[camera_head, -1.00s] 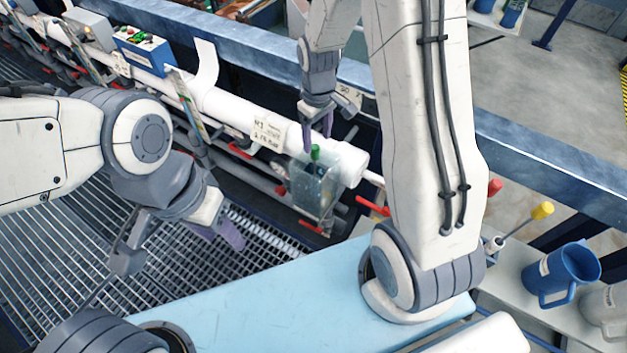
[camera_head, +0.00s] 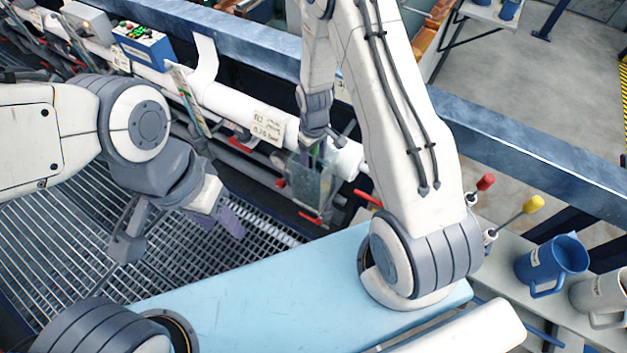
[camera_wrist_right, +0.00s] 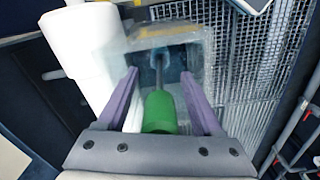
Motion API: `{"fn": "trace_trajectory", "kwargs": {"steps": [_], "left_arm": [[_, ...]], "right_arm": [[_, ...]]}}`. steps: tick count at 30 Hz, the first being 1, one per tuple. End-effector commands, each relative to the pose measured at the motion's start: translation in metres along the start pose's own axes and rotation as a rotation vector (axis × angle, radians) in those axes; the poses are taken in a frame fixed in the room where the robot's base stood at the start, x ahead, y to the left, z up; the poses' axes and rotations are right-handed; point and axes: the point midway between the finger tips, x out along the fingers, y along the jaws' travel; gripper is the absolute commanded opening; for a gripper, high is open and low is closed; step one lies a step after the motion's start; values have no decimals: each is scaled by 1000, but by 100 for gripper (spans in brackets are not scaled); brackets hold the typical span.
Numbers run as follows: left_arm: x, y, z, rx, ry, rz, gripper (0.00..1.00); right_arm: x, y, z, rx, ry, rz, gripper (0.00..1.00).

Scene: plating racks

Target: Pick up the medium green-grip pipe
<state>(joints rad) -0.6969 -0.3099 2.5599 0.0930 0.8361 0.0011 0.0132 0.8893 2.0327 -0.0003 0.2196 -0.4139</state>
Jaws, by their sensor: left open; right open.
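The green grip (camera_wrist_right: 160,112) stands up from a clear box (camera_head: 322,188) beside the white pipe. A thin dark shaft runs from the grip down into the box, whose wall also shows in the right wrist view (camera_wrist_right: 205,75). In the head view the grip is mostly hidden by my right gripper (camera_head: 314,150). That gripper (camera_wrist_right: 160,76) is open, with one purple finger on each side of the grip and gaps between. My left gripper (camera_head: 222,215) is open and empty above the metal grating at the left.
A long white pipe (camera_head: 235,103) with labels runs along the blue rail (camera_head: 225,62). A red-handled tool (camera_head: 485,182), a yellow-handled tool (camera_head: 533,204) and a blue jug (camera_head: 552,265) stand at the right. The grating (camera_head: 75,235) lies below.

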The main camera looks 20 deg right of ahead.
Motion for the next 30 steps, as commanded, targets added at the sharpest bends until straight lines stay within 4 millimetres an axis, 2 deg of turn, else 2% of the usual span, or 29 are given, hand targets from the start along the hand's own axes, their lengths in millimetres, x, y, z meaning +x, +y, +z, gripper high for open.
{"fn": "trace_trajectory", "kwargs": {"steps": [4,5,9,10,30], "left_arm": [[0,0,0,0,0,0,50],[0,0,0,0,0,0,50],[0,0,0,0,0,0,50],[0,0,0,0,0,0,50],[0,0,0,0,0,0,50]], "right_arm": [[0,0,0,0,1,0,68],[0,0,0,0,1,0,64],[0,0,0,0,0,0,10],[0,0,0,0,0,0,0],[0,0,0,1,1,0,0]]}}
